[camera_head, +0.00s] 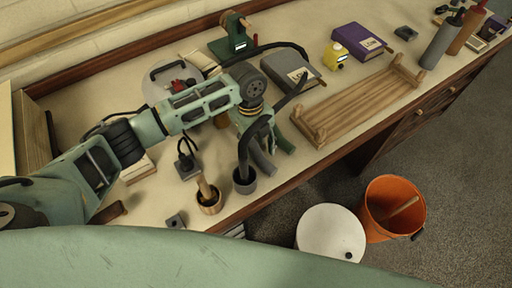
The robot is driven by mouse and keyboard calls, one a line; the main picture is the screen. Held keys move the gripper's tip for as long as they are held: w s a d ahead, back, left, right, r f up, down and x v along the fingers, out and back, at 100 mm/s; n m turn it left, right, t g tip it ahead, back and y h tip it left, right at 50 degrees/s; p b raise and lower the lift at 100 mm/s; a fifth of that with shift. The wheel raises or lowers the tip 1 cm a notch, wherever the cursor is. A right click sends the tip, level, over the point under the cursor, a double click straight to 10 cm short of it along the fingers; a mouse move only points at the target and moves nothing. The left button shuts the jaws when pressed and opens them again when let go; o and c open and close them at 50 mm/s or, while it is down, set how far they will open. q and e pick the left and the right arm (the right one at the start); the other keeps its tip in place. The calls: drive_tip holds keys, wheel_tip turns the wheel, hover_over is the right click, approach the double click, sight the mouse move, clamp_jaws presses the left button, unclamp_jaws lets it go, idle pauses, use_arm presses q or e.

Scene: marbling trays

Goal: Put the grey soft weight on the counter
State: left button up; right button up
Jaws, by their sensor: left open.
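My left gripper (270,150) is open, pointing down over the counter (310,165) near its front edge. A short grey rounded piece (263,161) shows just under it, beside a grey cup (244,183). I cannot tell whether this piece is the grey soft weight or whether it touches the counter. Other small grey things are a block with a black loop (187,168) left of the gripper, a squarish piece (176,221) at the front edge and another (405,33) at the back right. My right gripper is not in view.
A wooden rack (358,103) lies right of the gripper. Behind are a grey book (290,69), a purple book (361,42) and a yellow bottle (336,55). A wooden cup (208,203) stands at the front. An orange bucket (378,225) and white bin (326,225) stand on the floor.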

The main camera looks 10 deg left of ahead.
sight(253, 145)
use_arm(q)
wheel_tip(253, 145, up, 11)
drive_tip(key=w+a+b, duration=0.1)
idle(0.5)
